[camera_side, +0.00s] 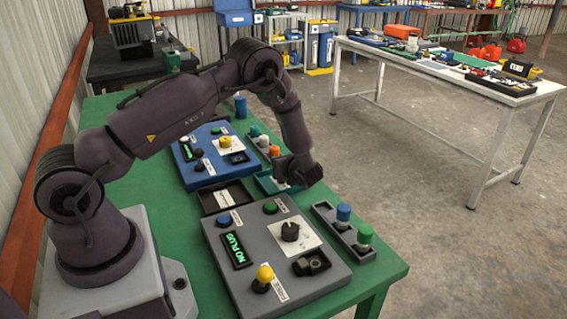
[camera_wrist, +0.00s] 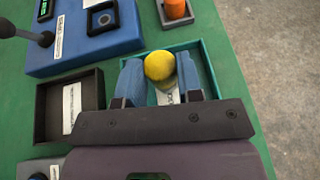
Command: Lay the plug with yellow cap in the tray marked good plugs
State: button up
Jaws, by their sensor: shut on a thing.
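The plug with yellow cap (camera_wrist: 159,65) is between the two blue-padded fingers of my gripper (camera_wrist: 160,82) in the wrist view. My gripper is shut on it. A teal tray (camera_wrist: 212,75) with a white label lies below and around the fingers in that view; the label cannot be read. In the side view my gripper (camera_side: 297,178) is low over the teal tray (camera_side: 264,184), covering much of it, and the held plug is hidden there. I cannot tell whether the plug touches the tray floor.
A dark tray (camera_wrist: 42,122) with a label lies left of the teal one. A grey panel (camera_side: 232,275) showing "NO PLUG" and a blue panel (camera_side: 186,172) flank the trays. Racks with capped plugs (camera_side: 343,212) (camera_side: 274,151) stand along the table's right side.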

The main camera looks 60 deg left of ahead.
jog(key=shift+f, duration=0.15)
jog(key=o, duration=0.9)
jog(key=v, duration=1.2)
jog(key=s+r+n+g+h, duration=0.2)
jog(key=s+r+n+h, duration=0.15)
jog(key=r+n, duration=0.45)
jog(key=s+d+r+n+t+h, duration=0.2)
jog(key=s+d+r+n+h, duration=0.1)
jog(key=s+d+r, duration=0.1)
jog(key=s+d+r+n+t+h, duration=0.2)
jog(key=s+d+r+n+h, duration=0.1)
jog(key=s+r, duration=0.4)
jog(key=s+d+r+n+t+h, duration=0.2)
jog(key=s+d+r+n+h, duration=0.2)
jog(key=s, duration=0.4)
jog(key=shift+d+r+n, duration=0.2)
jog(key=shift+r+n, duration=0.1)
jog(key=shift+r, duration=0.15)
jog(key=shift+d+r+n, duration=0.2)
jog(key=shift+r+n, duration=0.1)
jog(key=shift+r, duration=0.15)
